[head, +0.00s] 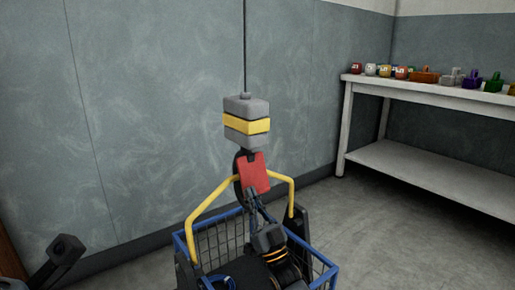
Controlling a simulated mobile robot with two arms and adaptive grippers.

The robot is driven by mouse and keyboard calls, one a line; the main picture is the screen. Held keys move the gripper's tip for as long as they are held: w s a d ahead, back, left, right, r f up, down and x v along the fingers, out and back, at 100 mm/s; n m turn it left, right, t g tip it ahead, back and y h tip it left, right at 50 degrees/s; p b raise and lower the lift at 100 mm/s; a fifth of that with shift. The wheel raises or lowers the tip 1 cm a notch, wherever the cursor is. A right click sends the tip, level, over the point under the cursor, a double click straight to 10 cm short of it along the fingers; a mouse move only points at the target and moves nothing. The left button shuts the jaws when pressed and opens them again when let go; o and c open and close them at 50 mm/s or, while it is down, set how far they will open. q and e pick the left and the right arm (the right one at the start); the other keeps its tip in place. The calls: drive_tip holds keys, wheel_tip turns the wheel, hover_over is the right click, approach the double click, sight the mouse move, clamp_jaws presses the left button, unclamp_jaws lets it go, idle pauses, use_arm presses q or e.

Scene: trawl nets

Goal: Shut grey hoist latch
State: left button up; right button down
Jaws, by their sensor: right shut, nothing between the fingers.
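The grey hoist block (246,107) with a yellow band hangs from a thin cable. Below it is a dark hook (238,188), partly hidden, with a red plate (255,173) in front that looks like the latch. Whether the latch is open or closed, I cannot tell. My right gripper (256,207) comes up from below, just under the red plate, with its fingers shut and empty. I cannot tell whether its tips touch the plate.
A blue wire basket (326,277) with a yellow bail handle (213,204) stands below the hook; my right arm crosses it. A white table (352,85) at the right holds several coloured floats and blocks. A grey wall is behind; floor at right is clear.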

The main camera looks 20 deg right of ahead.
drive_tip(key=shift+w+f, duration=0.1)
drive_tip(key=shift+s+f, duration=0.2)
drive_tip(key=shift+f, duration=0.25)
drive_tip(key=v, duration=1.1)
drive_tip(key=shift+s, duration=0.2)
drive_tip(key=shift+d+r, duration=0.1)
drive_tip(key=shift+r, duration=0.05)
